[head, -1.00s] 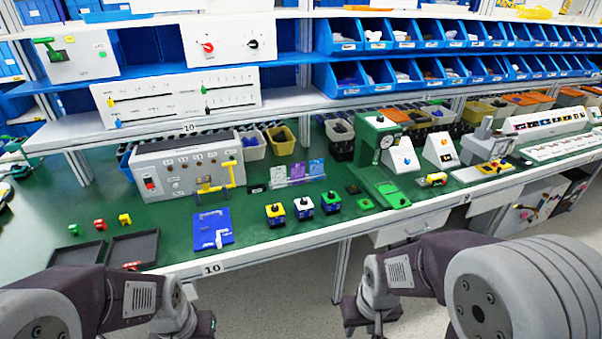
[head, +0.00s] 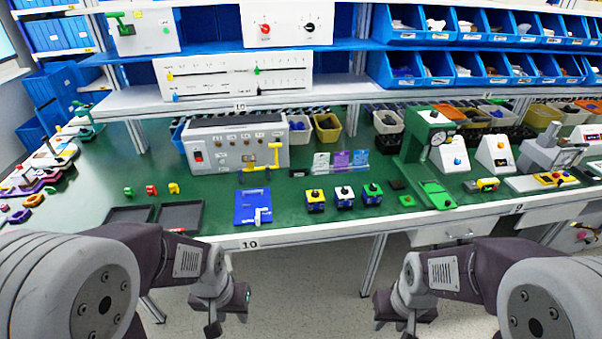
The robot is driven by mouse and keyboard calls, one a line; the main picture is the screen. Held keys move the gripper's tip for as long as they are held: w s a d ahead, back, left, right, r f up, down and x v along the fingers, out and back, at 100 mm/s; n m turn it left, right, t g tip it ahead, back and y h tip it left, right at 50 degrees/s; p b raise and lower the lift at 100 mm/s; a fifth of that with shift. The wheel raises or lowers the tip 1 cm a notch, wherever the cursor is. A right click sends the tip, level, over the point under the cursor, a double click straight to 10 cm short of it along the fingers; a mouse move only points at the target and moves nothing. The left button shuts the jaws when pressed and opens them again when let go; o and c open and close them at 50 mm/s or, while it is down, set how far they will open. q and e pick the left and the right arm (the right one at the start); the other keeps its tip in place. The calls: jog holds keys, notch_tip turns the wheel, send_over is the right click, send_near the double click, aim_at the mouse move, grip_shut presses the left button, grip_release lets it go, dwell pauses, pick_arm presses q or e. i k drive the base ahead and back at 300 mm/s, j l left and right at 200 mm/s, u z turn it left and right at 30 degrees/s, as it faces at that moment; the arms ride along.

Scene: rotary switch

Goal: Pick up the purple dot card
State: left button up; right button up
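The purple dot card (head: 341,161) stands upright on the green table, in the middle of a row of three cards. A pale card (head: 321,163) is on its left and a blue-green card (head: 360,160) on its right. The dots are too small to make out. My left gripper (head: 230,310) hangs in front of the table's front edge, well short of the cards. My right gripper (head: 402,312) hangs in front of the edge farther right. Both are apart from the cards, and their finger openings are unclear at this angle.
Three small blocks with knobs, yellow (head: 315,201), white (head: 344,197) and green (head: 373,195), stand in front of the cards. A blue plate (head: 252,204) lies left of them. A green press (head: 428,150) stands to the right. A shelf (head: 330,92) overhangs the back.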

aim_at(341, 159)
jog(key=i+l+u, duration=0.95)
jog(key=l, duration=0.3)
jog(key=i+l+u, duration=0.25)
jog(key=l+u, duration=0.25)
jog(key=l, duration=0.3)
jog(key=i, duration=0.05)
